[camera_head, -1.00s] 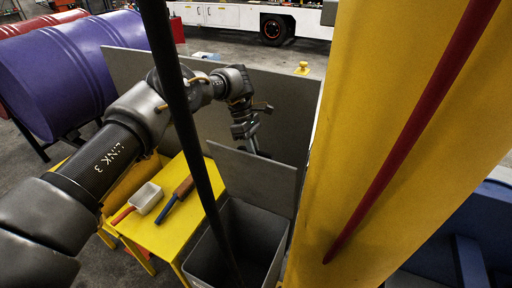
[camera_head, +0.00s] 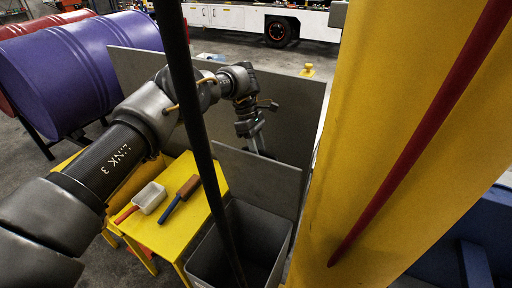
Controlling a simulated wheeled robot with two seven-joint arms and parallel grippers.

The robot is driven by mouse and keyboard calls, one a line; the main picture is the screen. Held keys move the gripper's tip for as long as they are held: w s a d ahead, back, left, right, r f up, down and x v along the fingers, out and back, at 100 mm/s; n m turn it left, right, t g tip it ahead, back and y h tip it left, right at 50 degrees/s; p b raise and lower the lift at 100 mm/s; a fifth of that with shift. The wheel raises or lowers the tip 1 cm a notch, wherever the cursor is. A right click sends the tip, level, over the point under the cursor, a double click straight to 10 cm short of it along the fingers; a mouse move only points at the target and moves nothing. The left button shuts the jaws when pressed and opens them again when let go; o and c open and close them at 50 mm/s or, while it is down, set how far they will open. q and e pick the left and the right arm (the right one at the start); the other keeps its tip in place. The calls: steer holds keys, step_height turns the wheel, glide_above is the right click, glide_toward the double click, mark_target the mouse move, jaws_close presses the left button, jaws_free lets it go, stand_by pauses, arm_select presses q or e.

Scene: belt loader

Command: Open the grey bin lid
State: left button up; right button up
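The grey bin (camera_head: 204,262) stands at the bottom middle, and its dark inside shows. Its grey lid (camera_head: 262,182) stands raised, near upright, at the bin's far edge. My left arm reaches in from the left over the yellow table. My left gripper (camera_head: 256,146) points down just behind the lid's top edge. The lid hides its fingertips, so I cannot tell whether it touches the lid or whether it is open or shut. My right gripper is not in view.
A yellow table (camera_head: 210,208) left of the bin holds a white scoop (camera_head: 149,197) and a brush (camera_head: 180,199). A dark pole (camera_head: 205,165) crosses in front of the bin. A large yellow panel (camera_head: 380,130) blocks the right. A grey partition (camera_head: 292,105) stands behind the lid.

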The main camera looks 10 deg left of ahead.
arm_select(q)
steer(key=r, duration=0.2)
steer(key=shift+a+r, duration=0.2)
steer(key=shift+r, duration=0.2)
steer(key=s+r+b, duration=0.1)
steer(key=s+r, duration=0.1)
steer(key=s+d+r, duration=0.1)
steer(key=s+r, duration=0.2)
steer(key=shift+s+d+r+b, duration=0.15)
steer(key=shift+r+b, duration=0.2)
steer(key=shift+b, duration=0.05)
steer(key=s+d+r+b, duration=0.2)
steer(key=s+r, duration=0.1)
steer(key=s, duration=0.5)
steer(key=shift+s+r, duration=0.2)
steer(key=shift+r, duration=0.2)
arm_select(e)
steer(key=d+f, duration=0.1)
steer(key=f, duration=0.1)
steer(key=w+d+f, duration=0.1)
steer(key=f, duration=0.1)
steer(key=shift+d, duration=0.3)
arm_select(q)
steer(key=shift+a, duration=0.1)
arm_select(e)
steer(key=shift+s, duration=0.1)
